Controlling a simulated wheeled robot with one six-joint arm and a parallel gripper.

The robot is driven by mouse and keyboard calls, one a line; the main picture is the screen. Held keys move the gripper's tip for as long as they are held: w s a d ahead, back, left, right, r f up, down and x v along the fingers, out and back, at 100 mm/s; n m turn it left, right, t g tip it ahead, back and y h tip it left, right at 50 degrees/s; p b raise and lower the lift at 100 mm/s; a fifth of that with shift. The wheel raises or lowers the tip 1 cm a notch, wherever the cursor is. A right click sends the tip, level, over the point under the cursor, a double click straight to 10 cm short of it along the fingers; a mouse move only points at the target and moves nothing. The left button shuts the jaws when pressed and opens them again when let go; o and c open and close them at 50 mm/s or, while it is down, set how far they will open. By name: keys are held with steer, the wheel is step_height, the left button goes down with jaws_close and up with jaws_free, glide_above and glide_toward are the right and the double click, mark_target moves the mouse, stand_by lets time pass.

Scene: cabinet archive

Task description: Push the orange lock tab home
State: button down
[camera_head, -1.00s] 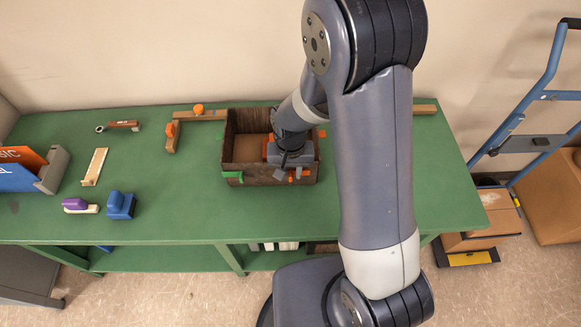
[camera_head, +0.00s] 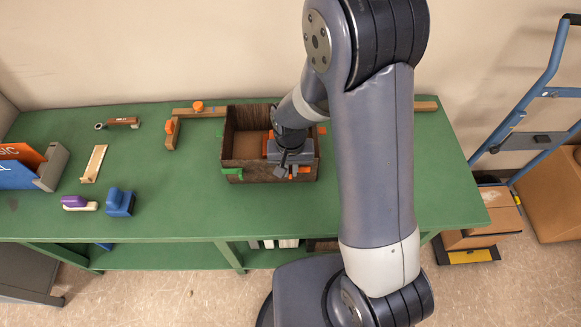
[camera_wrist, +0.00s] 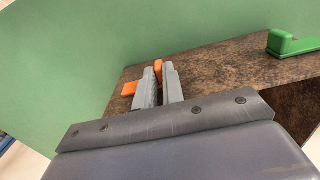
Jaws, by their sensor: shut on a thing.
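The orange lock tab (camera_wrist: 160,69) shows at the top edge of a brown box wall in the wrist view, between and just beyond my fingertips. A second orange piece (camera_wrist: 129,88) sticks out left of the fingers. My gripper (camera_wrist: 158,86) is shut on the orange tab, its grey fingers close together. In the head view my gripper (camera_head: 283,170) points down at the front wall of the dark brown box (camera_head: 255,174), near its right corner. Orange bits (camera_head: 304,169) show beside the fingers. The hand partly hides the tab, so how far in it sits cannot be told.
A green tab (camera_head: 232,171) sits on the box's front left; it also shows in the wrist view (camera_wrist: 290,44). A wooden fence (camera_head: 200,115) lies behind. Blue (camera_head: 120,204) and purple-topped (camera_head: 76,203) tools lie left. The green table (camera_head: 170,225) is clear in front.

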steer(key=shift+d, duration=1.45)
steer(key=c, duration=1.5)
jaws_free()
step_height(320, 180, up, 5)
steer(key=p, duration=0.3)
step_height(320, 180, up, 11)
steer(key=shift+f, duration=0.1)
